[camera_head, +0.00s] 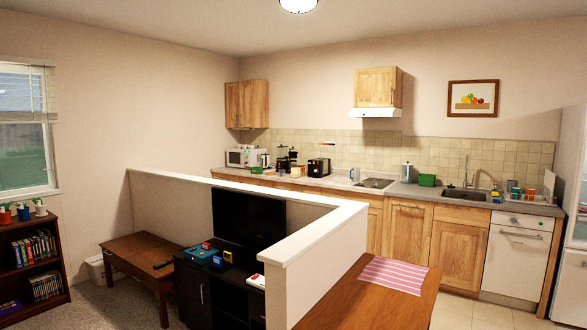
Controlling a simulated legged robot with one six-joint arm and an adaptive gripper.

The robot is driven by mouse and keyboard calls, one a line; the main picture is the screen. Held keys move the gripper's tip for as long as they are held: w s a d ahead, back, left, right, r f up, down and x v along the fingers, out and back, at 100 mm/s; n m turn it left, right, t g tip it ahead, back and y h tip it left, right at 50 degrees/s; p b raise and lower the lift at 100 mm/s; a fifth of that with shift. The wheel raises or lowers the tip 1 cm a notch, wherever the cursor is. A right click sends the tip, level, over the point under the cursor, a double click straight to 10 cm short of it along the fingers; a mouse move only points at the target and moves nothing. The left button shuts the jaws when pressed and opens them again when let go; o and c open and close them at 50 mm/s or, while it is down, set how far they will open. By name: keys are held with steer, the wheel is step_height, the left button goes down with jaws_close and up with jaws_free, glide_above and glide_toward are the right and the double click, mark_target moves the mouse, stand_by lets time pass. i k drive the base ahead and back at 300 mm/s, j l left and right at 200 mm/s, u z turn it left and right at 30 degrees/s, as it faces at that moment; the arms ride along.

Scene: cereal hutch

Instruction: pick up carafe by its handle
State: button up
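I view the kitchen from across the room, and no carafe can be made out for certain at this size. A dark coffee maker (283,160) stands towards the left end of the back counter (341,183). A small black machine (319,167) stands to its right. A grey upright vessel (407,172) stands right of the hob; whether it has a handle is too small to tell. My gripper is not in view.
A white-topped low wall (318,222) stands between me and part of the kitchen. A wooden table (372,305) with a striped mat (394,274) stands in front. A dark TV stand (197,293) and a low brown table (143,251) are at left. Tiled floor (462,315) shows at right.

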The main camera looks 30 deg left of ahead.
mark_target(292, 163)
steer(key=i+l+z, duration=0.15)
steer(key=i, duration=0.15)
steer(key=i+l+z, duration=0.15)
steer(key=i, duration=0.15)
steer(key=i+l, duration=0.1)
steer(key=i, duration=0.4)
steer(key=i+l, duration=0.1)
steer(key=i, duration=0.35)
steer(key=i+l, duration=0.1)
steer(key=i, duration=0.4)
steer(key=i+l+u, duration=0.1)
steer(key=i+u, duration=0.25)
steer(key=i, duration=2.5)
steer(key=i+u, duration=0.35)
steer(key=i, duration=0.15)
steer(key=i+u, duration=0.35)
steer(key=i, duration=0.15)
steer(key=i+l+u, duration=0.3)
steer(key=i, duration=0.15)
steer(key=i+j+u, duration=0.2)
steer(key=i+u, duration=0.2)
steer(key=i+j+u, duration=0.1)
steer(key=i+u, duration=0.65)
steer(key=i+l+u, duration=0.1)
steer(key=i+u, duration=0.15)
steer(key=u, duration=0.15)
steer(key=i+u, duration=0.35)
steer(key=i, duration=1.05)
steer(key=i+z, duration=0.1)
steer(key=i, duration=1.35)
